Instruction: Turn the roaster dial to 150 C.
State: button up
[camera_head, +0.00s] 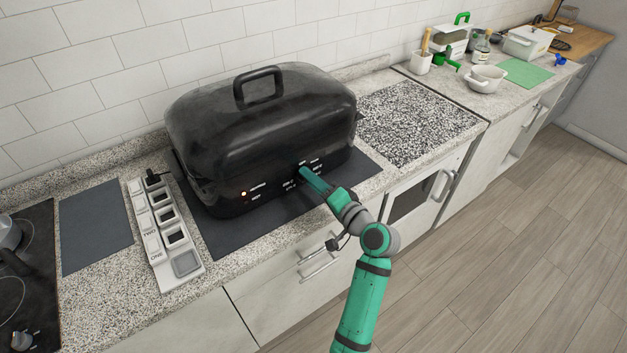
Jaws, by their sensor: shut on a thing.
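The black roaster (255,130) stands on a dark mat on the counter, its domed lid on and its handle on top. White dial markings and a small glowing light (243,194) show on its front. My gripper (302,171) reaches the front panel at the markings and is shut there. The dial itself is hidden behind my gripper, and the dial's setting cannot be read from this view.
A speckled board (418,120) is to the right. A white bowl (486,78) and other items stand farther right.

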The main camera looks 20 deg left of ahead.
jog(key=m, duration=0.2)
jog(key=shift+f+m, duration=0.15)
jog(key=shift+m, duration=0.15)
jog(key=shift+m+g+y, duration=0.3)
jog(key=shift+m+y, duration=0.1)
jog(key=shift+m, duration=1.6)
jog(key=o, duration=1)
jog(key=shift+o, duration=0.2)
jog(key=v, duration=1)
jog(key=shift+s+d, duration=0.25)
jog(key=shift+d, duration=0.05)
